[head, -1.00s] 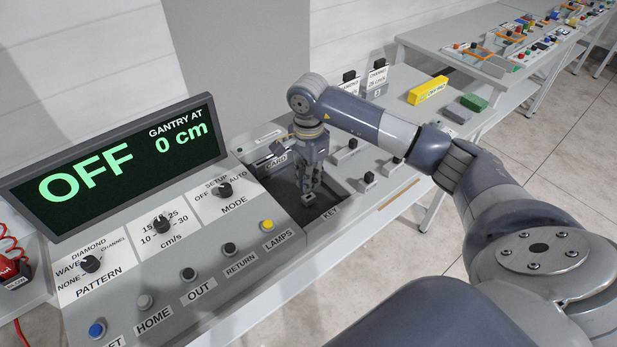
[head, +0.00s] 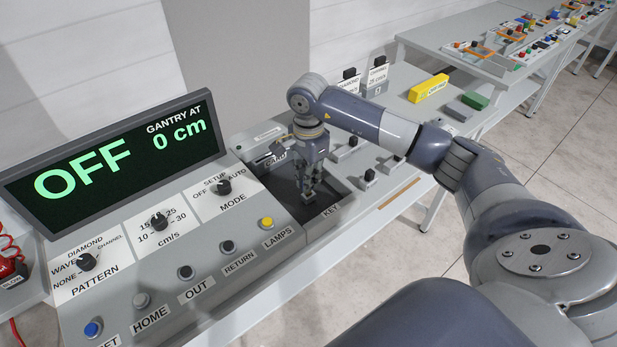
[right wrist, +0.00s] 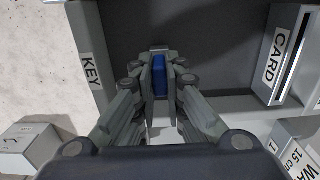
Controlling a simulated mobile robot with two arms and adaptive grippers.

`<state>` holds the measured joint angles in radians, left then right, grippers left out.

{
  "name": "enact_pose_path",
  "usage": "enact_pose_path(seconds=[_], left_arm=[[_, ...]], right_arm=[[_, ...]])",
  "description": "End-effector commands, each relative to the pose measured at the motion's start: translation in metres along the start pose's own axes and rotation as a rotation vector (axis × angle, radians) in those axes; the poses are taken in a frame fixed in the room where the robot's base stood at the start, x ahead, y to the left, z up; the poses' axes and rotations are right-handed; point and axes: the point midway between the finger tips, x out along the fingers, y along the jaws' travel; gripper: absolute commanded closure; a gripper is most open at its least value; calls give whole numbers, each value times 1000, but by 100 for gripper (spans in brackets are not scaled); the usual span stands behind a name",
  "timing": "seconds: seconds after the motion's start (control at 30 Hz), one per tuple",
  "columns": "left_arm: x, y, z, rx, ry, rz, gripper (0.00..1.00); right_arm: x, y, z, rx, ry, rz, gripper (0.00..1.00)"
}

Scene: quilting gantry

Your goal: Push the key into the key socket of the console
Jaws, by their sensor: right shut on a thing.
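My right gripper (head: 307,197) points down into a dark recess of the grey console (head: 215,262), close to the KEY label (head: 329,211). In the right wrist view the gripper (right wrist: 159,82) is shut on a blue piece, which looks like the key (right wrist: 159,80). A small grey part shows just beyond the fingertips there. I cannot tell whether it belongs to the key or the socket. The key socket is not clearly visible, and the fingers hide how the key meets it. The display (head: 120,150) reads OFF and 0 cm. My left gripper is out of view.
The CARD slot (right wrist: 284,55) is beside the recess. Knobs and push buttons, including a yellow one (head: 266,222), line the console's front. A yellow block (head: 428,88) and a green block (head: 474,100) lie at the back right. Another bench (head: 440,42) stands beyond.

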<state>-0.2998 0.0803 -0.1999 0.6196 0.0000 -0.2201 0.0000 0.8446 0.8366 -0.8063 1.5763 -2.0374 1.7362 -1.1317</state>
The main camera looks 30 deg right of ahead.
Motion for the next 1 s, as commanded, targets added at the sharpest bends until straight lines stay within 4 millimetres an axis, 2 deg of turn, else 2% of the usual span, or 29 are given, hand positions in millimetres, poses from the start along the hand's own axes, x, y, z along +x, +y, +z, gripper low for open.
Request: enact_pose_path(seconds=[0.63, 0.67, 0.7, 0.77, 1.0], left_arm=[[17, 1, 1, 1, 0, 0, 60], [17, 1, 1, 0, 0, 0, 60], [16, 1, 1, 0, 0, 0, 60], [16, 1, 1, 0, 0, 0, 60], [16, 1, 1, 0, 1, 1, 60]], right_arm=[[17, 0, 0, 1, 0, -1, 100], [17, 0, 0, 1, 0, -1, 87], [16, 0, 0, 1, 0, -1, 78], [16, 0, 0, 1, 0, -1, 66], [16, 0, 0, 0, 0, -1, 66]])
